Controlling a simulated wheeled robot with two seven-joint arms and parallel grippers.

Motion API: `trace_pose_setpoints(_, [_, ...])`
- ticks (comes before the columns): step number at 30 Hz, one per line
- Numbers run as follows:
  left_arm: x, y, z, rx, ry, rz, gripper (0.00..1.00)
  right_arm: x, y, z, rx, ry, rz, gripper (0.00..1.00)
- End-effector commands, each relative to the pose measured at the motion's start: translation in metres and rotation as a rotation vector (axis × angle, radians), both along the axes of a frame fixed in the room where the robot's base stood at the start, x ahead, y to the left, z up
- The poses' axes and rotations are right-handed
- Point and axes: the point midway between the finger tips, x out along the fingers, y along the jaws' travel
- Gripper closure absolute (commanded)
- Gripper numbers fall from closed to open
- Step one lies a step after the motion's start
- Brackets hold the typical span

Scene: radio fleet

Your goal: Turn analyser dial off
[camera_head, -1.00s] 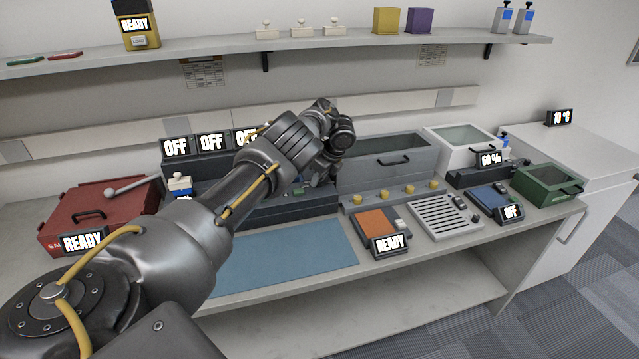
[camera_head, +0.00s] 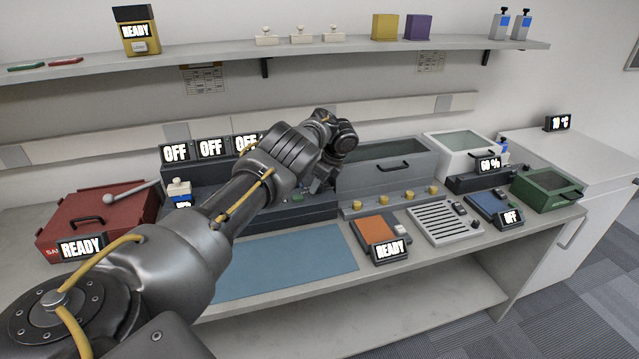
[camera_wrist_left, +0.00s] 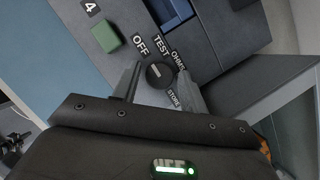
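The analyser dial (camera_wrist_left: 159,75) is a small round black knob with a pale pointer mark. It shows in the left wrist view with the labels OFF, TEST, OHMS and STORE around it. Its exact setting is hard to read. My left gripper (camera_wrist_left: 160,72) has one finger on each side of the dial, with a narrow gap seeming to show at each side. In the head view my left gripper (camera_head: 318,186) is small and dark in front of the dark bench unit (camera_head: 290,217), and my arm hides much of that unit. My right gripper is in neither view.
A green square button (camera_wrist_left: 106,38) sits beside the dial in the left wrist view. A grey lidded bin (camera_head: 375,178) stands right of my gripper. A blue mat (camera_head: 290,262) lies clear in front. A shelf (camera_head: 350,52) runs above.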

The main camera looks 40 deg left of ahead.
Motion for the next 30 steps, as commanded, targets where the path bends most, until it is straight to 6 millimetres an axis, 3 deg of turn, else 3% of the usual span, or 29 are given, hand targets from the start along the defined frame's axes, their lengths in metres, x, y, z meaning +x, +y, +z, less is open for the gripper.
trace_pose_setpoints(13, [0.001, -0.004, 0.006, -0.001, 0.000, -0.002, 0.48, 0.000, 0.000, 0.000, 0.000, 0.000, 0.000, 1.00])
trace_pose_setpoints(24, [0.006, -0.029, 0.069, -0.004, -0.003, -0.003, 0.48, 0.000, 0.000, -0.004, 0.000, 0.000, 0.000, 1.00])
trace_pose_setpoints(30, [0.008, -0.039, 0.093, -0.001, -0.001, 0.000, 0.48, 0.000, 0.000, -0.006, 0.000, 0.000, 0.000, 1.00])
